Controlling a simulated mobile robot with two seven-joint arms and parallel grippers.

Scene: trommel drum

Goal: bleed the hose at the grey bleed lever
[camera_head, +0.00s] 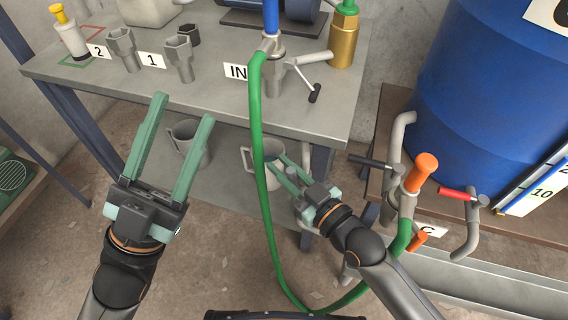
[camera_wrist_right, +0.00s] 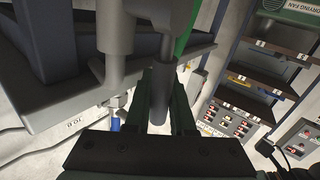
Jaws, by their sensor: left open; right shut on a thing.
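My left gripper (camera_head: 185,107) is open and empty in front of the workbench. My right gripper (camera_head: 275,163) is low beside the bench, near the green hose (camera_head: 257,120). In the right wrist view my right gripper (camera_wrist_right: 166,78) is shut on a dark grey handle (camera_wrist_right: 163,50), which hangs from a grey fitting (camera_wrist_right: 116,30). I cannot tell for sure whether this handle is the grey bleed lever. The hose runs from the IN fitting (camera_head: 272,80) down to the floor and up to the valve with orange handles (camera_head: 425,168). A black-tipped lever (camera_head: 314,93) sits at the IN fitting.
The bench (camera_head: 215,100) carries grey sockets (camera_head: 178,58), a yellow-capped bottle (camera_head: 68,32) and a brass fitting (camera_head: 343,40). Grey mugs (camera_head: 190,143) stand below it. A blue drum (camera_head: 490,80), a dark lever (camera_head: 372,161) and a red-gripped lever (camera_head: 458,194) are at the right.

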